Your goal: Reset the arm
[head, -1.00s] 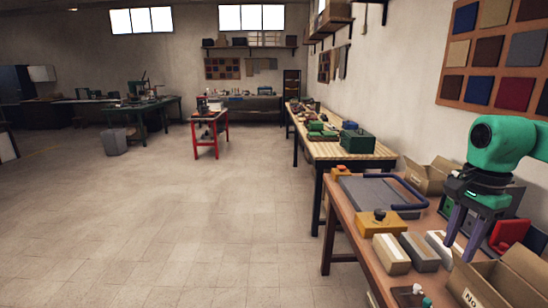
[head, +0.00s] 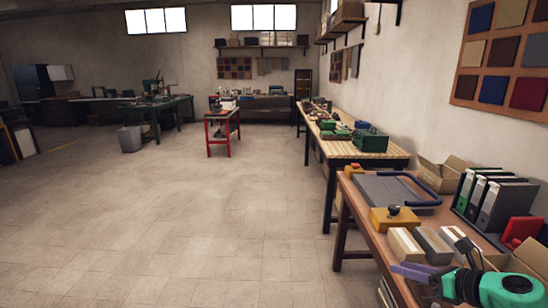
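My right gripper (head: 430,256) is at the lower right of the head view, over the near end of the brown workbench (head: 352,208). Its green arm comes in from the right edge. The purple-grey fingers are spread apart, one toward the left and one upward, with nothing seen between them. They overlap the space in front of the small boxes; whether they touch anything cannot be told. My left gripper and arm are out of view.
On the bench are a grey board with a blue handle (head: 385,188), a yellow block with a black knob (head: 395,220), a white-topped box (head: 405,245), upright binders (head: 500,205) and a red item (head: 520,230). An open carton (head: 445,173) stands behind.

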